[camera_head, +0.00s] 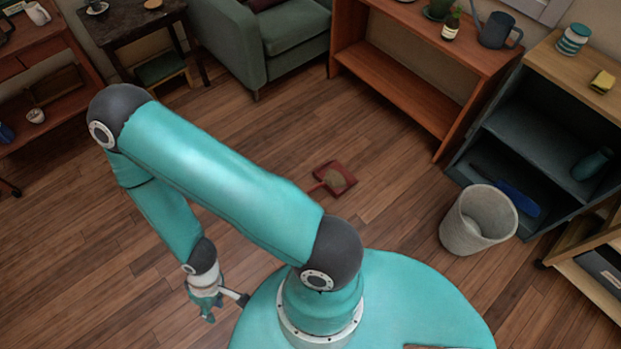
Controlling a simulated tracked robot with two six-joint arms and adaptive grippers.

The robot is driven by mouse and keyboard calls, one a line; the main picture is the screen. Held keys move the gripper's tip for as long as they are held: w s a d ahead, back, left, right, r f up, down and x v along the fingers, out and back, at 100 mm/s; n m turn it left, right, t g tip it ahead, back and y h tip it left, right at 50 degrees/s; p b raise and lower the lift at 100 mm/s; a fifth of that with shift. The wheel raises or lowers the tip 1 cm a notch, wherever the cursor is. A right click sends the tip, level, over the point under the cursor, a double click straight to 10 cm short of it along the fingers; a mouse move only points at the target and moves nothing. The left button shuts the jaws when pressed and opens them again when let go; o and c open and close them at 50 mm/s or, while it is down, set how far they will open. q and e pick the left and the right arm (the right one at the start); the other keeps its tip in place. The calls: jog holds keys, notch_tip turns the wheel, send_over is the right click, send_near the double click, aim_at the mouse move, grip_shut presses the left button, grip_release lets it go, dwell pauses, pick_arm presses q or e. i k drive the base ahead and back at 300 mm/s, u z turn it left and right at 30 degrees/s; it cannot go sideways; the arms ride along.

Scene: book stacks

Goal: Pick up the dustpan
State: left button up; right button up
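A small red dustpan (337,178) lies on the wooden floor near the middle of the camera_head view, with a brownish patch inside its pan. Its handle points left and slightly down in the picture.
A pale waste bin (478,220) stands on the floor at right, before a dark shelf unit (541,142). A reddish-brown bookcase (405,88) and a green armchair (262,40) stand behind the dustpan. The floor around the dustpan is clear.

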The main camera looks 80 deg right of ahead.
aim_at(331, 176)
jog(key=u, duration=0.65)
jog(key=i, duration=0.25)
jog(key=z, duration=2.45)
jog(key=i, duration=0.2)
jog(key=z, duration=1.85)
jog(key=k, duration=0.45)
jog(key=z, duration=0.4)
jog(key=i, duration=1.5)
jog(key=u, duration=0.35)
